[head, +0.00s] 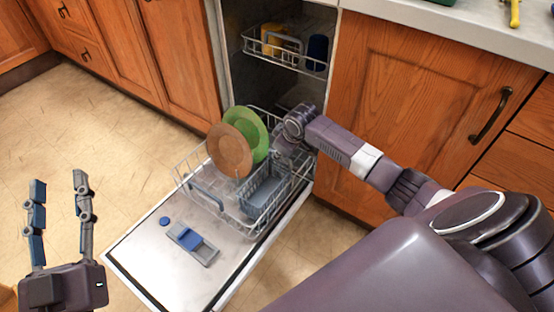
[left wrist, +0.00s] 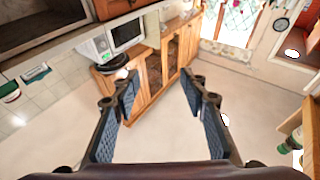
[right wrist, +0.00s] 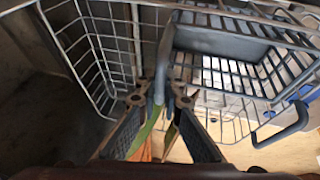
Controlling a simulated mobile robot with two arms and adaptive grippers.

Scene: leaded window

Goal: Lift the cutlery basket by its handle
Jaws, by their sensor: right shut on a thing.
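The grey cutlery basket (head: 266,190) sits in the right part of the pulled-out lower dishwasher rack (head: 180,182). In the right wrist view the basket (right wrist: 220,42) shows beyond my fingers, with its grey handle (right wrist: 161,70) running down between the fingertips. My right gripper (right wrist: 160,100) is shut on that handle. In the head view my right gripper (head: 282,156) is at the basket's back end, and its fingertips are partly hidden. My left gripper (head: 59,185) is open and empty, over the floor at the left, well apart from the rack.
A brown plate (head: 229,152) and a green plate (head: 252,128) stand in the rack, close left of my right gripper. The upper rack (head: 285,60) holds cups. The open door (head: 150,262) carries a detergent compartment (head: 193,243). Floor at the left is clear.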

